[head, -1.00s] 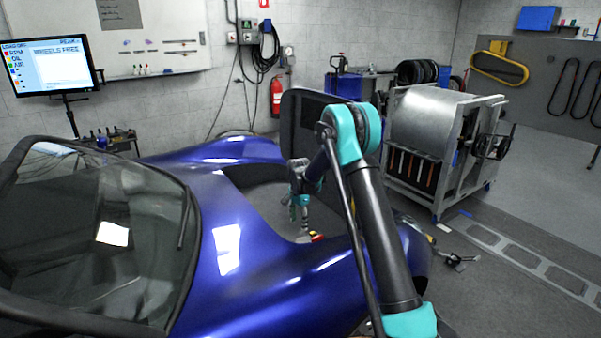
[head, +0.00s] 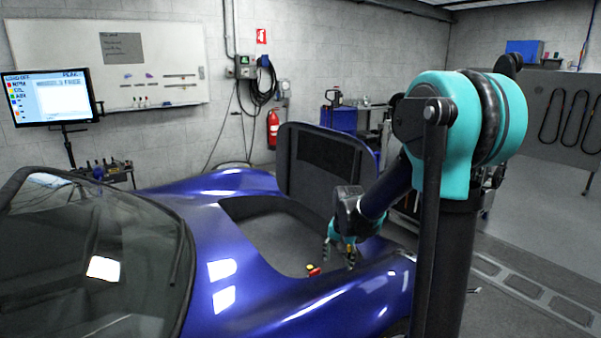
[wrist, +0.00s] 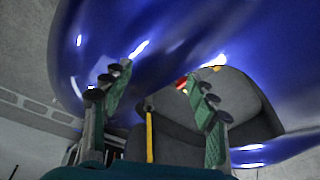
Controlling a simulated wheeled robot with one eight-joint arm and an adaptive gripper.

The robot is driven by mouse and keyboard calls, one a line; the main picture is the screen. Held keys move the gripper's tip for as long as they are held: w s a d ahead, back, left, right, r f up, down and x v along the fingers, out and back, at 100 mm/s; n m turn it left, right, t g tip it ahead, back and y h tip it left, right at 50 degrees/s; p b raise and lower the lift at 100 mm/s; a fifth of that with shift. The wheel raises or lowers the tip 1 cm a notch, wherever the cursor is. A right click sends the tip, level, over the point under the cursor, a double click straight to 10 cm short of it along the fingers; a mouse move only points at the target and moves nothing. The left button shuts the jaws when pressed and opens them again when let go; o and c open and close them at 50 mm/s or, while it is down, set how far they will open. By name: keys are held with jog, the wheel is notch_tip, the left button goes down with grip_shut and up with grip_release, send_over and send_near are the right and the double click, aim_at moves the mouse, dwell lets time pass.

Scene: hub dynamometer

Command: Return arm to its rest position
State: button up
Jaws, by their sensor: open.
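My arm, black and teal, stands at the right of the head view. My gripper (head: 340,255) hangs fingers down over the near right part of the car's open front compartment (head: 265,240). Its fingers are spread and hold nothing. In the wrist view the two green fingers of my gripper (wrist: 162,100) are wide apart, with blue bodywork and the dark compartment beyond them.
The blue car (head: 200,240) fills the lower left. Its raised lid (head: 325,165) stands upright behind my gripper. A monitor (head: 48,98) and a whiteboard (head: 160,60) are at the back left. Open floor (head: 560,215) lies at the right.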

jog(key=s+d+f+n+t, duration=0.1)
jog(key=s+d+n, duration=0.1)
jog(key=s, duration=0.8)
jog(key=s+d+f+n, duration=0.1)
jog(key=s+d+n, duration=0.2)
jog(key=s, duration=0.8)
jog(key=shift+s+d+f+t, duration=0.2)
jog(key=shift+d+f+t, duration=0.2)
jog(key=shift+d, duration=0.45)
